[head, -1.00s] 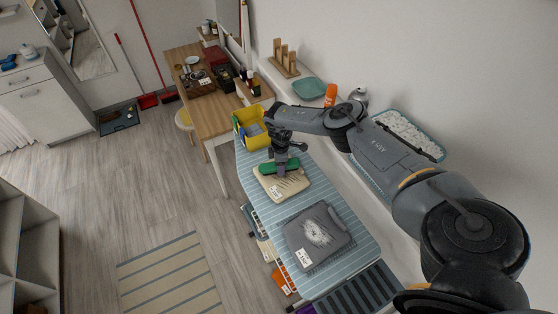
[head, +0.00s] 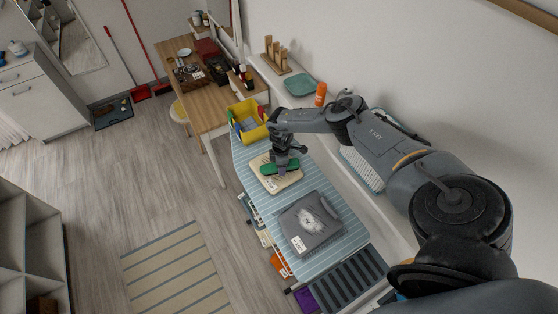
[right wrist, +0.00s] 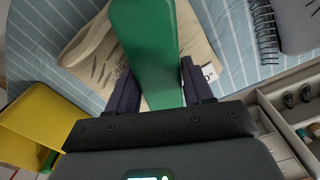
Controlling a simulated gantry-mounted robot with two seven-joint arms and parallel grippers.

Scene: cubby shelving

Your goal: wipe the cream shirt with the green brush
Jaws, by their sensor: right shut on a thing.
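The cream shirt (head: 262,184) lies folded on the blue striped ironing board (head: 332,249), with dark streaks and a white tag on it. My right gripper (head: 283,163) is shut on the green brush (head: 268,169) over the shirt. In the right wrist view the brush (right wrist: 148,50) sits between the two fingers (right wrist: 158,88), with the cream shirt (right wrist: 194,38) behind it. I cannot tell whether the brush touches the cloth. The brush and gripper hide part of the shirt. My left gripper is not in view.
A folded grey shirt (head: 296,222) with a white patch lies nearer on the board. A yellow bin (head: 246,131) with coloured things stands at the board's far end; it also shows in the right wrist view (right wrist: 40,118). A wall ledge with an orange bottle (head: 321,94) runs along the right.

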